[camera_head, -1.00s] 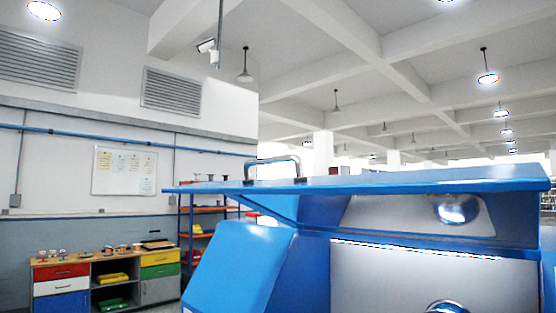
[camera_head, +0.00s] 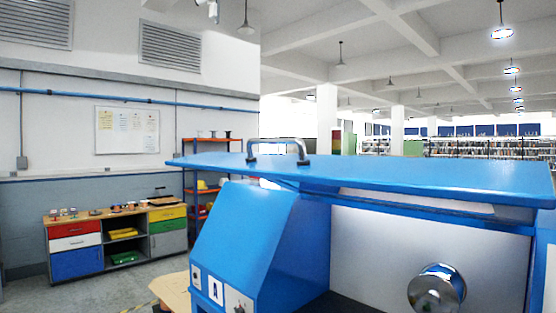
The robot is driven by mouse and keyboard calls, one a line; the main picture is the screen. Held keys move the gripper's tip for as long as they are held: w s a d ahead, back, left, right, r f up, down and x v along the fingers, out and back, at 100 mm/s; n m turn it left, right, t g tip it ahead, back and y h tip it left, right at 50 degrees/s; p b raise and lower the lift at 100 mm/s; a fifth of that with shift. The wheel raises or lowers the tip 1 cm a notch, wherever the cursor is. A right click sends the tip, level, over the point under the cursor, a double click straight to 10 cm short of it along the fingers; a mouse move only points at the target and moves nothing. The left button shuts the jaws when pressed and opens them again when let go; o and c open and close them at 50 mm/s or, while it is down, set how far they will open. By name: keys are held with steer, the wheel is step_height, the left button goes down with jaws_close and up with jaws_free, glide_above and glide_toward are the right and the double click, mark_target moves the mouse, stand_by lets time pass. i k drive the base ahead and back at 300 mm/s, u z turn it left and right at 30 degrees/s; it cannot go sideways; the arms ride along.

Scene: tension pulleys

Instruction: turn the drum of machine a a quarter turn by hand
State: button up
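A blue machine (camera_head: 257,235) fills the lower right, close in front of me. Its sloped front panel carries a plate with the letter A (camera_head: 215,289) and a few small controls. A large blue lid (camera_head: 400,174) with a metal handle (camera_head: 279,147) spans its top; a gap shows under part of it. A round shiny metal part (camera_head: 437,290) sits on the machine's light grey side panel (camera_head: 400,245); I cannot tell whether it is the drum or a knob. My gripper is not in view.
A cabinet with coloured drawers (camera_head: 75,244) stands against the left wall. An orange and blue shelf rack (camera_head: 188,180) is behind the machine. A tan surface (camera_head: 170,290) shows at the machine's lower left. Grey floor (camera_head: 130,278) is open at the left.

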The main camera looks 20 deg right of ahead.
mark_target(439, 287)
steer(key=z, duration=1.3)
steer(key=k, duration=1.05)
steer(key=z, duration=0.1)
steer(key=i, duration=1.05)
steer(key=u, duration=1.15)
steer(key=i, duration=0.5)
steer(key=u, duration=0.55)
